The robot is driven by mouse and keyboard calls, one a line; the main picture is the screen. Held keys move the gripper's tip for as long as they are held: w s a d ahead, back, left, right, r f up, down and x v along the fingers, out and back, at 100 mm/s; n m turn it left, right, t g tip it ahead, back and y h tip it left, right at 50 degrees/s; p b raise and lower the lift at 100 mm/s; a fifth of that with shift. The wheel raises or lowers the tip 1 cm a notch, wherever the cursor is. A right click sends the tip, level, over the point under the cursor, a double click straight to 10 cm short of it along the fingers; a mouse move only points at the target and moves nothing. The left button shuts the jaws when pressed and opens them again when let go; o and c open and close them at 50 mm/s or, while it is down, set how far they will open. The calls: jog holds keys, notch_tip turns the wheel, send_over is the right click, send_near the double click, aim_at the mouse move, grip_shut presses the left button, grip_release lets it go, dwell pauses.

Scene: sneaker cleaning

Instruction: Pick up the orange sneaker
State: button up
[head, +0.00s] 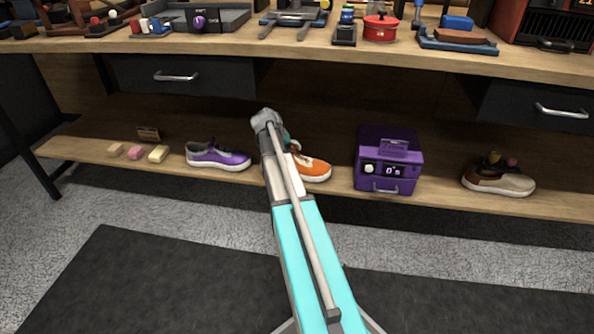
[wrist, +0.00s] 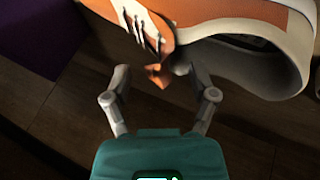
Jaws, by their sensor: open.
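The orange sneaker (head: 312,168) sits on the low wooden shelf in the head view, partly hidden behind my arm. In the wrist view the orange sneaker (wrist: 215,22) fills the top, with its white laces, tongue and dark opening showing. My gripper (wrist: 158,76) is open, with its two fingers spread just below the sneaker's tongue and collar edge. The tongue tip lies between the fingertips in that picture; I cannot tell whether they touch it. In the head view my arm hides most of the gripper.
A purple box (head: 388,162) stands just right of the orange sneaker. A brown and beige sneaker (head: 498,178) is far right. The workbench top (head: 290,50) overhangs the shelf.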

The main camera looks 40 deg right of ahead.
jog(key=shift+b+x, duration=0.55)
jog(key=shift+x, duration=0.4)
jog(key=shift+c, duration=0.2)
grip_shut()
